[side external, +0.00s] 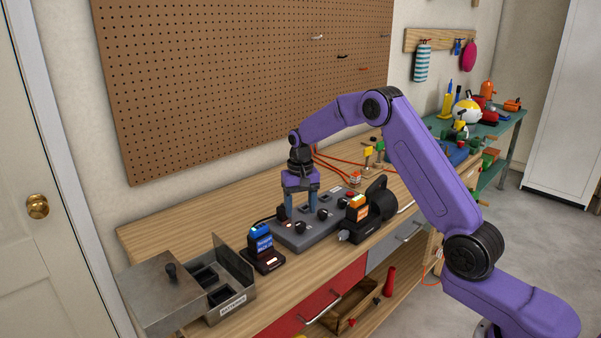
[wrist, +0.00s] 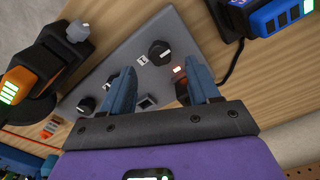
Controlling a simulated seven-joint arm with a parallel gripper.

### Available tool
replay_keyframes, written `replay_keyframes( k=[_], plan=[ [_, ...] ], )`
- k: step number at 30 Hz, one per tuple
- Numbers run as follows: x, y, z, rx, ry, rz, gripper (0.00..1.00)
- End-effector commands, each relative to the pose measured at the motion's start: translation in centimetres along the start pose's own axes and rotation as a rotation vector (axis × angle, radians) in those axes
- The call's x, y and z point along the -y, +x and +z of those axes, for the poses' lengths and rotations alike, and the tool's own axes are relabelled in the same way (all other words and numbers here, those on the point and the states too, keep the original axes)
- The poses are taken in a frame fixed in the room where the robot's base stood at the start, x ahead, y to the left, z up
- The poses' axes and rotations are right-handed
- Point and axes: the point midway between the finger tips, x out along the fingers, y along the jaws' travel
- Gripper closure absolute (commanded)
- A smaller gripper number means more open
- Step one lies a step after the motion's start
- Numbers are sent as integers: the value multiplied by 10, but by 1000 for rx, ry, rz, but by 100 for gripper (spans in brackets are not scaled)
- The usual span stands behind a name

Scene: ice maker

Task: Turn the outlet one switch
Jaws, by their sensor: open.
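A grey outlet panel (side external: 287,239) lies on the workbench, with several black knobs along it. In the wrist view the panel (wrist: 127,45) runs diagonally. A black round knob (wrist: 160,51) with a pale mark sits just beyond and roughly between my fingertips, beside a small white label (wrist: 142,60) that I cannot read surely. A small red-lit part (wrist: 179,69) shows near the right finger. My gripper (side external: 300,210) points down over the panel, its blue fingers apart with nothing held. The wrist view also shows my gripper (wrist: 160,70) open. Whether a finger touches the panel is unclear.
A blue battery on a dark charger (side external: 265,255) stands left of the panel. An orange battery unit (side external: 359,212) and a black device (side external: 379,202) stand to its right. A metal box (side external: 228,301) is at the front left. Orange cables (side external: 340,163) run behind.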

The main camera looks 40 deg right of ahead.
Motion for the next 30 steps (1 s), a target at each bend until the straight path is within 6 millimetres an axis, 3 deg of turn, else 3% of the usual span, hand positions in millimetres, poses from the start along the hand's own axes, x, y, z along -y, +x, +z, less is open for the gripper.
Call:
replay_keyframes(
  k=[9, 15, 21, 30],
  plan=[
    [0, -70, -1, -5, 0, -2, 39],
    [0, -104, 0, -1, 1, -1, 39],
    [0, -122, 0, 0, 1, 0, 39],
    [0, -126, 0, 2, 1, 0, 39]
  ],
)
